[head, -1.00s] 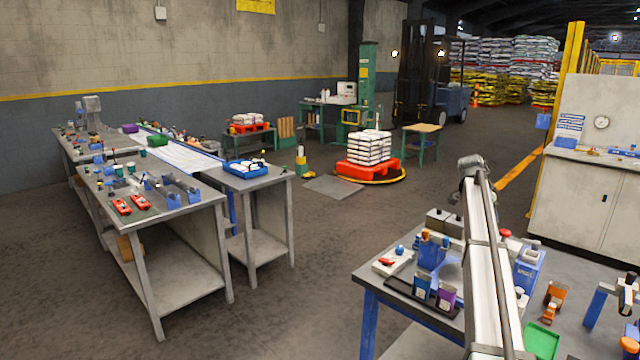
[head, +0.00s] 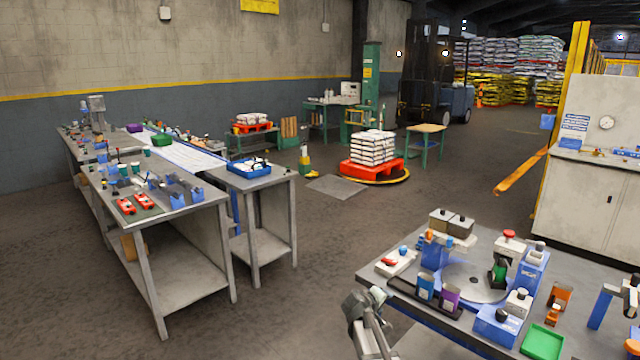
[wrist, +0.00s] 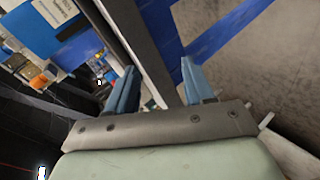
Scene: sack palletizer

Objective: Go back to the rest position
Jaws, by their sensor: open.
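My gripper (wrist: 160,84) shows in the wrist view with its two blue fingers spread apart and nothing between them. Behind the fingers are a dark edge, a blue bar and grey floor. In the head view, the end of my arm (head: 366,318) is low in the picture, at the left front edge of the right-hand workbench (head: 625,262). The fingers cannot be made out there.
The bench carries a round grey plate (head: 474,283), blue and purple containers and a green tray (head: 542,342). Long workbenches (head: 190,214) with small parts stand at left. Stacked sacks (head: 373,147) sit on a red pallet (head: 370,168). Open floor lies between the benches.

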